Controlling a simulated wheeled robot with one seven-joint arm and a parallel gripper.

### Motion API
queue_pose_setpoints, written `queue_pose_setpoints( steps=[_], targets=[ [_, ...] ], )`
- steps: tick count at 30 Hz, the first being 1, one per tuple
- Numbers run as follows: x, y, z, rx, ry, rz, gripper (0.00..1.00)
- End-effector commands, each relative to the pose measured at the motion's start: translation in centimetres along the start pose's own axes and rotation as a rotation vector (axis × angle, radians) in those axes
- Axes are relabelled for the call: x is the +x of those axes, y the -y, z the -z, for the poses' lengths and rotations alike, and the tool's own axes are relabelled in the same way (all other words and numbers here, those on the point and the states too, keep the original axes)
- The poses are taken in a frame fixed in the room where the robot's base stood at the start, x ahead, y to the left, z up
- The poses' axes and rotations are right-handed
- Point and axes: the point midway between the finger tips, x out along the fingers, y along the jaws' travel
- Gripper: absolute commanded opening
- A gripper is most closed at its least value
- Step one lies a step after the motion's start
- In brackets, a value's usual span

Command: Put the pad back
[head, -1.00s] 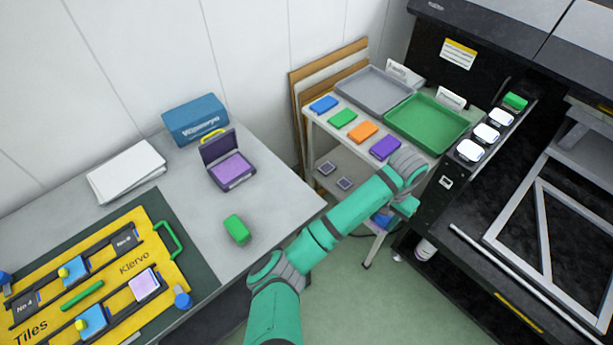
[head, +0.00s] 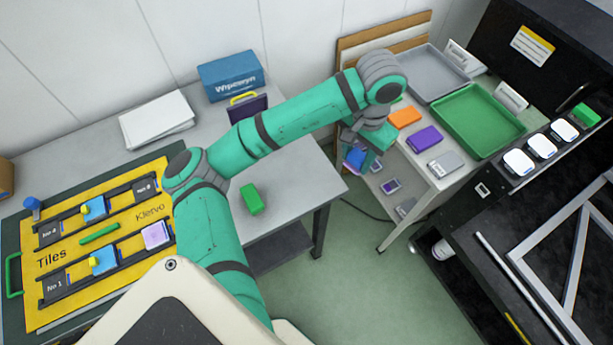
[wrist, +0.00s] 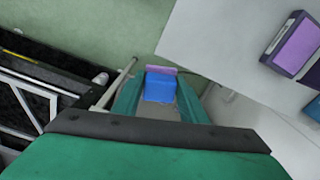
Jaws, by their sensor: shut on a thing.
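My gripper (wrist: 158,98) is shut on a small blue block (wrist: 160,88) with a pink-purple strip along its far edge. In the head view, the blue block (head: 355,158) hangs below my wrist, off the left end of the cart. I cannot tell for sure whether it is the pad. A dark-cased purple pad (wrist: 295,44) lies on a pale surface at the upper right of the wrist view. In the head view, a purple pad (head: 390,186) lies on the cart's lower shelf. The open purple case (head: 248,104) on the table is mostly hidden behind my arm.
The cart top holds an orange block (head: 405,117), a purple block (head: 425,138), a grey block (head: 446,163), a green tray (head: 520,130) and a grey tray (head: 432,70). A green block (head: 251,199) stands on the table. Black machinery (head: 560,200) stands at the right.

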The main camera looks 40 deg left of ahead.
Motion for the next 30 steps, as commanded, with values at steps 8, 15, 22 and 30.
queue_pose_setpoints(
  steps=[8,15,22,30],
  targets=[
    [-3.5,3.5,-11.1,-0.067,0.001,0.005,0.17],
    [-4.5,3.7,-18.5,-0.107,0.002,0.003,0.17],
    [-4.7,3.5,-20.9,-0.120,0.003,0.002,0.17],
    [-2.8,5.2,-17.1,-0.121,0.003,-0.001,0.17]
  ],
)
